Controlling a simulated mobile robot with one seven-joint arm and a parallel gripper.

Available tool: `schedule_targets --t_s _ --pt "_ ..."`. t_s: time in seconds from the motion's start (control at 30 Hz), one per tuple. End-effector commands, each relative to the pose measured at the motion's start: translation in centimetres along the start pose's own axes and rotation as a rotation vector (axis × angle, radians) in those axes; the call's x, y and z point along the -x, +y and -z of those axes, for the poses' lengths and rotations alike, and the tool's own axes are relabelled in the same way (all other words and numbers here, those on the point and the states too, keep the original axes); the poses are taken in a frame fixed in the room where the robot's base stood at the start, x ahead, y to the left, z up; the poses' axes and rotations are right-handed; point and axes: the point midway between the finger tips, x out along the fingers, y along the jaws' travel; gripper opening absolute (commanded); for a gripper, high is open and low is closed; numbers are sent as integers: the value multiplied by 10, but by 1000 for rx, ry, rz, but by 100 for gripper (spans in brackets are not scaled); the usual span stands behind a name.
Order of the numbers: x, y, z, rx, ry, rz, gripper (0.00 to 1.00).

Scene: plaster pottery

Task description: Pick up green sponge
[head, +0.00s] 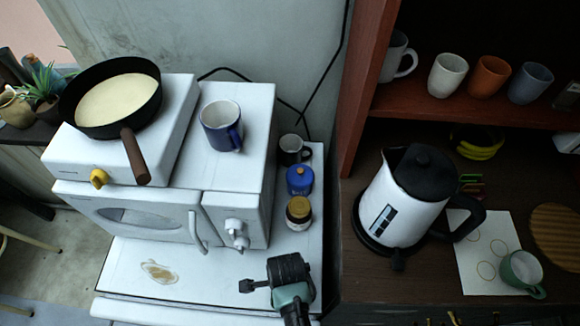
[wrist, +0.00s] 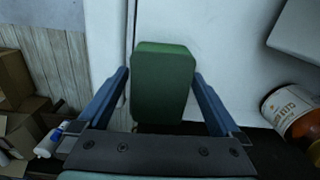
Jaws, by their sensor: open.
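The green sponge (wrist: 163,85) stands upright in the middle of the wrist view, in front of a pale wall or panel. My gripper (wrist: 162,74) is open, with one blue finger on each side of the sponge. Narrow gaps show between the fingers and the sponge's sides. In the head view my gripper (head: 285,280) is over the front right of the white stove, and I cannot make out the sponge there.
A white microwave (head: 130,215), a yellow-lidded jar (head: 299,214) and a blue-lidded jar (head: 300,180) stand behind my gripper. A white kettle (head: 400,200) is on the shelf to the right. Cardboard boxes (wrist: 20,120) are at left.

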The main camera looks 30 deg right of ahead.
Motion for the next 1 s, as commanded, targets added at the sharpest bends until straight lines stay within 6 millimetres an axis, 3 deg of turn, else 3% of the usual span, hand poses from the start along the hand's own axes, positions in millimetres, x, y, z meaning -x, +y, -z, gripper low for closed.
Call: schedule_targets --t_s 0.17,0.2,0.6,1.0 --pt "0 0 0 0 0 1 100" --pt "0 0 0 0 0 1 96" --pt "0 0 0 0 0 1 25" --pt "8 -1 0 0 -1 3 25"
